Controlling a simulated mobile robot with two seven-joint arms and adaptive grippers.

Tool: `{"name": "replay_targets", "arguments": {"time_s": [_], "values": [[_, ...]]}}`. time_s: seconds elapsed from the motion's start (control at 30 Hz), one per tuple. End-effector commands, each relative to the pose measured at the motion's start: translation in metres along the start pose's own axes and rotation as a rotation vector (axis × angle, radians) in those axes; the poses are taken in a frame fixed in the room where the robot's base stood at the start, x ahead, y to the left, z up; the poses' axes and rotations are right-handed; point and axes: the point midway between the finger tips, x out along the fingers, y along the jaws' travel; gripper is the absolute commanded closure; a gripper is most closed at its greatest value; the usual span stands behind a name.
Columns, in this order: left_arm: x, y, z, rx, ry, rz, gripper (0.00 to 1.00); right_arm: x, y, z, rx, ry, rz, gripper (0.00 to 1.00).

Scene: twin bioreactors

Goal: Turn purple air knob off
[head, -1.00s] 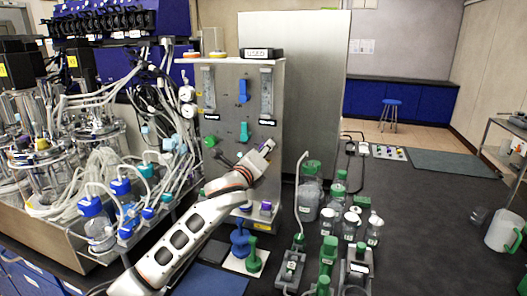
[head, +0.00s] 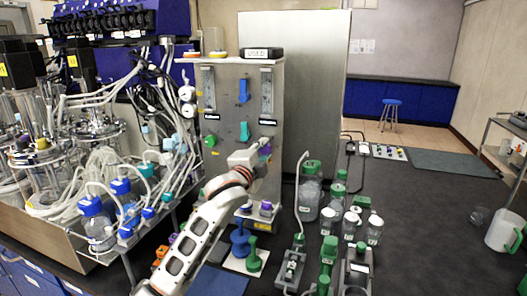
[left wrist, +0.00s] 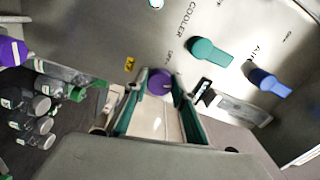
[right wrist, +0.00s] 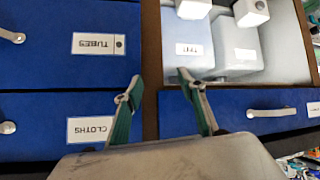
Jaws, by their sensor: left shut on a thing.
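The metal control panel (head: 222,115) stands mid-left in the head view, with a blue knob (head: 243,90) and a teal knob (head: 245,131) on its face. A purple knob (head: 265,150) shows at the panel's right side, partly hidden by my left gripper (head: 262,146). In the left wrist view the purple knob (left wrist: 160,82) sits between the fingertips of my left gripper (left wrist: 159,92), which is shut on it. The teal knob (left wrist: 210,52) and blue knob (left wrist: 268,83) are beside it, near COOLER and AIR lettering. My right gripper (right wrist: 158,84) is open and empty, facing blue drawers.
Glass vessels, tubing and blue-capped bottles (head: 95,220) crowd the left. Green-topped bottles (head: 310,185) stand right of the panel. Blue and green items (head: 252,255) are below it. The dark bench (head: 430,225) is mostly clear at right.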

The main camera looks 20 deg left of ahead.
Motion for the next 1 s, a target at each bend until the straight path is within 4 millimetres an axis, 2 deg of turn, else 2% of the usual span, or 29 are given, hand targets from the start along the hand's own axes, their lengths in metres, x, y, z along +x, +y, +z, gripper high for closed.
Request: {"name": "replay_targets", "arguments": {"time_s": [1.0], "values": [[0.0000, 0.0016, -0.0015, -0.947, 0.000, 0.002, 0.96, -0.0001, 0.0016, 0.0006, -0.006, 0.000, 0.000, 0.60]]}}
